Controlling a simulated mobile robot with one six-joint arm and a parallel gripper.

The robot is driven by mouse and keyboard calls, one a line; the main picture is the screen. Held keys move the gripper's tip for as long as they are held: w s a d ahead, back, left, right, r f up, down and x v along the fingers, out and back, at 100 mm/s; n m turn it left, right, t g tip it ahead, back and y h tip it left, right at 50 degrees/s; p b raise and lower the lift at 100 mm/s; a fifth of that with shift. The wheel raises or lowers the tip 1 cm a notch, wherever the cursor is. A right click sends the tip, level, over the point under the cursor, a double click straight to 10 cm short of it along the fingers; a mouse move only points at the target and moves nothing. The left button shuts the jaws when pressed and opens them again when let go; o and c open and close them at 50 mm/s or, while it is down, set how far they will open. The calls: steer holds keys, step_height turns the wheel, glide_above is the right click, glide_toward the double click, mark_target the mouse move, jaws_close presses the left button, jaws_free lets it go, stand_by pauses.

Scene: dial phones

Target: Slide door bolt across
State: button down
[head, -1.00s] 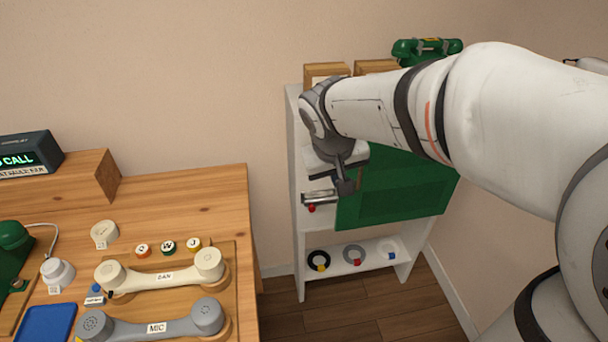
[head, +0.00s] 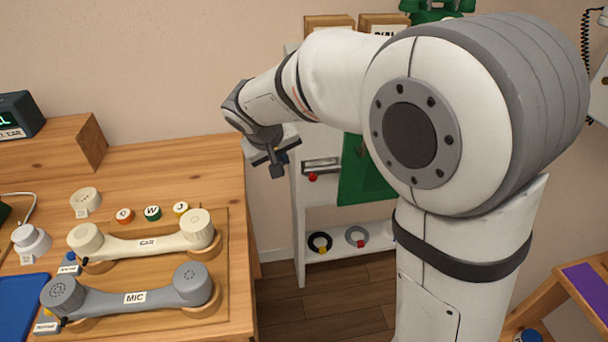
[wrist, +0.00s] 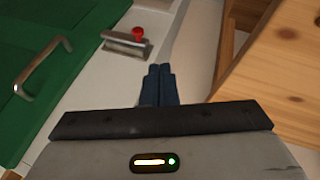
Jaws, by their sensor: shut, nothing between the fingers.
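The metal door bolt (head: 322,163) with its red knob (head: 313,177) is mounted on the white frame of the cabinet, just left of the green door (head: 358,172). My arm hides most of the door in the head view. In the wrist view the bolt (wrist: 122,45) and red knob (wrist: 138,34) lie ahead of my fingers, with the green door (wrist: 75,50) and its metal handle (wrist: 42,66) to the left. I cannot tell whether the bar reaches past the door edge. My gripper (head: 277,172) is shut and empty, left of the bolt and apart from it.
The wooden desk (head: 215,160) stands close to my gripper on the left, with two handsets (head: 145,243) on a board. The cabinet's lower shelf (head: 340,250) holds rings. A green phone (head: 430,10) is on top. Floor shows between desk and cabinet.

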steer(key=b, duration=0.2)
glide_toward(305, 175)
step_height(305, 175, down, 3)
steer(key=a, duration=0.1)
steer(key=d+f, duration=0.2)
steer(key=d, duration=0.1)
steer(key=shift+w+f, duration=0.15)
steer(key=shift+w, duration=0.25)
